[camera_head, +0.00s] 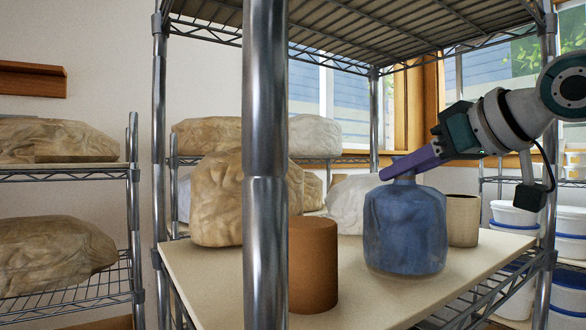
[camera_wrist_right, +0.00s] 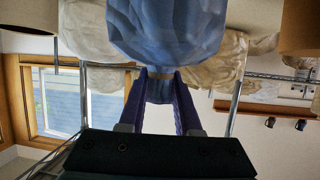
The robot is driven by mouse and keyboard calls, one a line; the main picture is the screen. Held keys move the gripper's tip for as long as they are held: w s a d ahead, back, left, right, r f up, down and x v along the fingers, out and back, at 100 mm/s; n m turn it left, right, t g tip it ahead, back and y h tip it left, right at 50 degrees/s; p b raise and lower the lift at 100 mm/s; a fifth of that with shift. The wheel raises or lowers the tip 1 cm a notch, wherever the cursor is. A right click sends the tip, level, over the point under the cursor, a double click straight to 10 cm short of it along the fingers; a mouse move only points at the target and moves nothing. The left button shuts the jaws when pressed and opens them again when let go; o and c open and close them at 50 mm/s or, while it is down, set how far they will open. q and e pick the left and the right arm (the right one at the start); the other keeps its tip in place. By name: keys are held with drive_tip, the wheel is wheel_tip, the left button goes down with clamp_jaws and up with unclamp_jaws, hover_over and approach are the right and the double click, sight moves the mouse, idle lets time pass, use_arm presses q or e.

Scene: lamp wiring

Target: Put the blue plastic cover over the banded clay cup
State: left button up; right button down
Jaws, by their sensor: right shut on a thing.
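The blue plastic cover (camera_head: 405,230) hangs upright, wide and wrinkled, over the pale board on the right part of the rack. My right gripper (camera_head: 392,173) comes in from the right and is shut on the cover's narrow top. In the right wrist view the two purple fingers (camera_wrist_right: 160,75) pinch the neck of the cover (camera_wrist_right: 165,30). No banding shows on any visible cup. Whether a cup is inside the cover cannot be seen, nor whether its lower edge touches the board. My left gripper is not in view.
A plain brown clay cylinder (camera_head: 313,265) stands left of the cover, partly behind the front metal post (camera_head: 265,150). Wrapped tan bundles (camera_head: 217,200) fill the back left. The board's front (camera_head: 375,295) is bare.

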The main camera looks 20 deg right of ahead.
drive_tip(key=shift+f, duration=0.45)
drive_tip(key=c, duration=0.5)
unclamp_jaws()
drive_tip(key=shift+r, duration=0.15)
